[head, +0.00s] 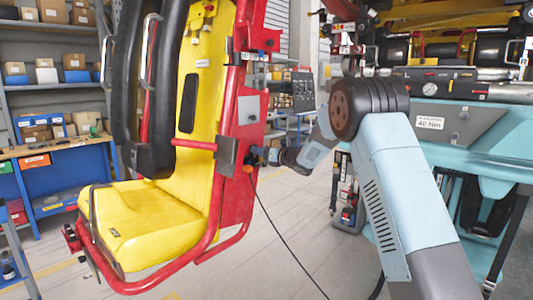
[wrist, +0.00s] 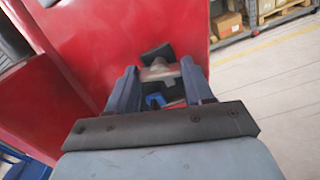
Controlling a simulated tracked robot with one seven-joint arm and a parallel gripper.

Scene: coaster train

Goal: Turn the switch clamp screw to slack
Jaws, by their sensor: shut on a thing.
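In the wrist view, my gripper (wrist: 158,76) has its two blue-grey fingers closed on a small grey metal part (wrist: 157,73), which I take to be the switch clamp screw. A black piece (wrist: 158,53) sits just beyond it, against the red side panel of the seat. A small blue piece (wrist: 155,101) shows between the fingers, nearer the palm. In the head view, my gripper (head: 262,155) reaches the right edge of the red seat frame, and the screw is too small to make out there. How far it is turned cannot be told.
The yellow seat (head: 150,222) with its black restraint (head: 153,160) stands left of my arm. A black cable (head: 280,235) hangs from the red side. A teal machine marked 40 Nm (head: 431,122) is at right. Shelves and a workbench (head: 60,142) stand behind left. Some floor is clear.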

